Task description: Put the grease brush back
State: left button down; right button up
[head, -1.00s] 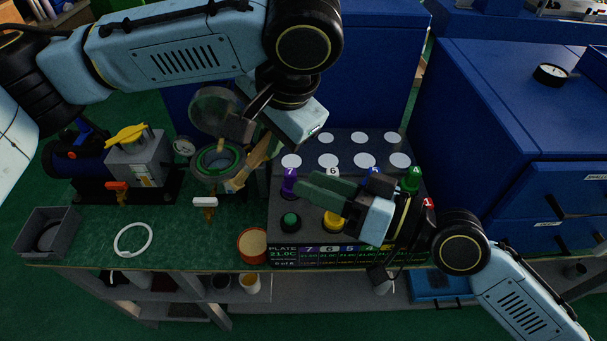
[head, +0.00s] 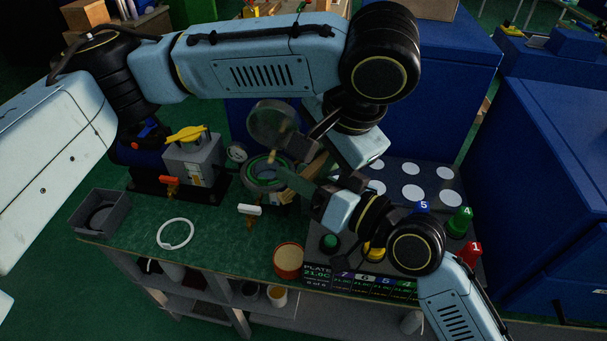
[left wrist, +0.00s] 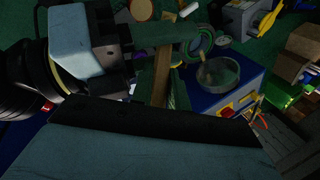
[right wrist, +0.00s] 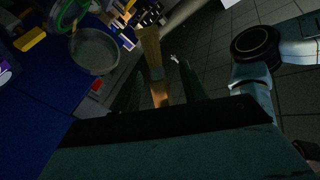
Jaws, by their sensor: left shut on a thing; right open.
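The grease brush (head: 312,172) has a tan wooden handle. My left gripper (left wrist: 162,88) is shut on it; the brush shows as a wooden strip (left wrist: 161,68) in the left wrist view. In the head view it is beside the round green-rimmed chamber, partly hidden by my grippers. My right gripper (head: 318,188) is open close to the brush. In the right wrist view the brush's pale head (right wrist: 150,45) and handle lie between the two open fingers (right wrist: 157,90); I cannot tell whether they touch it.
The chamber (head: 266,172) has its round lid (head: 272,122) raised. A grey pump unit (head: 193,160), a grey bin (head: 98,212), a white ring (head: 175,233) and an orange-rimmed tin (head: 288,260) stand on the green bench. Numbered coloured knobs (head: 460,221) stand on the plate at right.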

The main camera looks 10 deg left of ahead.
jog(key=c, duration=0.9)
pick_arm(q)
jog(key=c, duration=1.3)
grip_release()
pick_arm(e)
grip_shut()
pick_arm(q)
jog(key=shift+d, duration=0.1)
